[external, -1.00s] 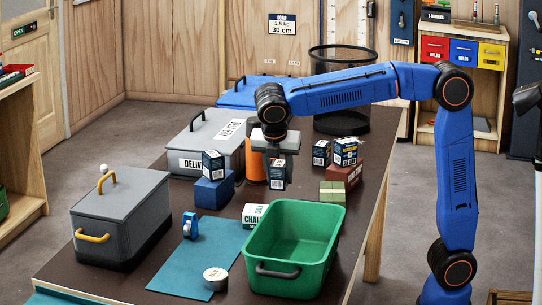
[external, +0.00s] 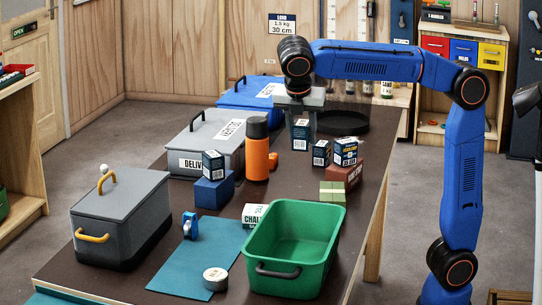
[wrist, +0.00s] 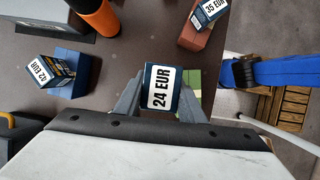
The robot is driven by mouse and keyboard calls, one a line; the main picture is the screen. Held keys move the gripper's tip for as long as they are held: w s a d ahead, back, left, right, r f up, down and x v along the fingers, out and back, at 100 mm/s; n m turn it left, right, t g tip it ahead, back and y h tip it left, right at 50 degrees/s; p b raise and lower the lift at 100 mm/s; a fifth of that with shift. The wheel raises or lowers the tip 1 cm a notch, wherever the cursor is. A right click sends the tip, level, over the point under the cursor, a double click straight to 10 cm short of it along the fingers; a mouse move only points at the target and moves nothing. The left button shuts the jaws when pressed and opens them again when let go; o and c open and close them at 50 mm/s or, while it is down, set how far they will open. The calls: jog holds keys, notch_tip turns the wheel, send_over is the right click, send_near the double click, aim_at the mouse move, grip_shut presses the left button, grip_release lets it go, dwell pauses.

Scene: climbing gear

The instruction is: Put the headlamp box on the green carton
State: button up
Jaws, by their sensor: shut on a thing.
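My gripper (external: 299,112) is shut on a dark blue box (external: 301,135) with a white label, held upright above the back of the table. In the wrist view this box (wrist: 161,87) sits between the fingers and reads "24 EUR". I cannot read a headlamp name on it. The green carton (external: 332,193) stands on the table behind the green crate, below and to the right of the held box in the external view. Nothing shows on its top there. In the wrist view the green carton (wrist: 193,102) is partly hidden by the held box and a finger.
Similar small boxes stand on a blue carton (external: 214,193) and a red carton (external: 347,173), with another (external: 321,153) beside the red one. An orange bottle (external: 257,155) stands left of my gripper. A green crate (external: 292,232) is in front, and grey cases are at left.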

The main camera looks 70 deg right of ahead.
send_over(334, 188)
jog(key=a, duration=0.2)
jog(key=shift+f, duration=5.4)
jog(key=shift+f, duration=0.15)
jog(key=o, duration=1.1)
jog(key=v, duration=1.2)
jog(key=shift+w, duration=0.15)
